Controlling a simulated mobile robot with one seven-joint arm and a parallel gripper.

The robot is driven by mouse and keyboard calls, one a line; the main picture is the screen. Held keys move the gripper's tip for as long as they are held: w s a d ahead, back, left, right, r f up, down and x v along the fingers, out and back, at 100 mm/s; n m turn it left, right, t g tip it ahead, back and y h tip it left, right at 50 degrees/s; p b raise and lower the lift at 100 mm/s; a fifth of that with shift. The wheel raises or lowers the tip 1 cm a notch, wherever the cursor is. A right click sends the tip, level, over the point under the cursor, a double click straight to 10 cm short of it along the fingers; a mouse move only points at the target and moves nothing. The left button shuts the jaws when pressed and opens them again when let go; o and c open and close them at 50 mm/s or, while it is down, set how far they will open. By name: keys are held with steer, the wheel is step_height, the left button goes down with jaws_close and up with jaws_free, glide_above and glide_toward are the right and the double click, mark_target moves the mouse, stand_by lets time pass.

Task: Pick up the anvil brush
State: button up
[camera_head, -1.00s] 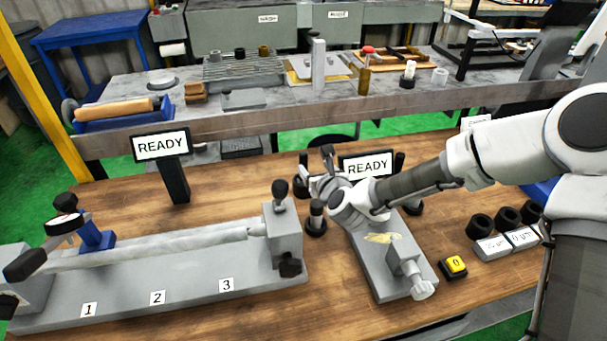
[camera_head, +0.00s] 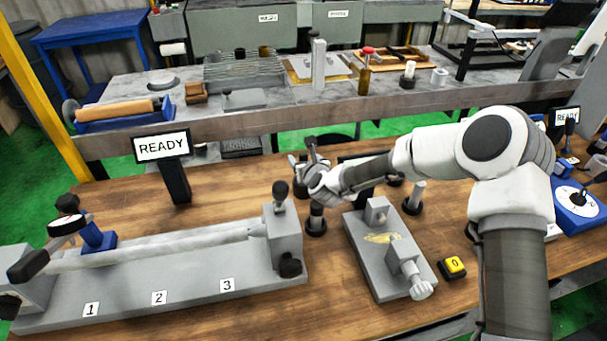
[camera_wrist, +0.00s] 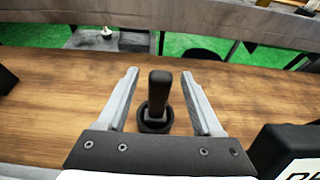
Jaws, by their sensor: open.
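In the wrist view a black upright handle, which I take to be the anvil brush (camera_wrist: 160,92), stands in a round black holder (camera_wrist: 155,122) on the wooden bench. Its lower end is hidden in the holder. My gripper (camera_wrist: 159,74) is open, with one pale finger on each side of the handle and a visible gap on both sides. In the head view my gripper (camera_head: 303,158) is above the back part of the bench, fingers pointing away. The brush cannot be made out clearly there behind my gripper.
A post on a black base (camera_head: 316,226) stands close below my wrist. A grey anvil fixture (camera_head: 365,250) and another post (camera_head: 414,198) are to its right. A READY sign (camera_head: 162,147) stands left. The bench between the sign and my gripper is clear.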

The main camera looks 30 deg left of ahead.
steer(key=shift+c, duration=0.3)
jaws_close()
stand_by(1.2)
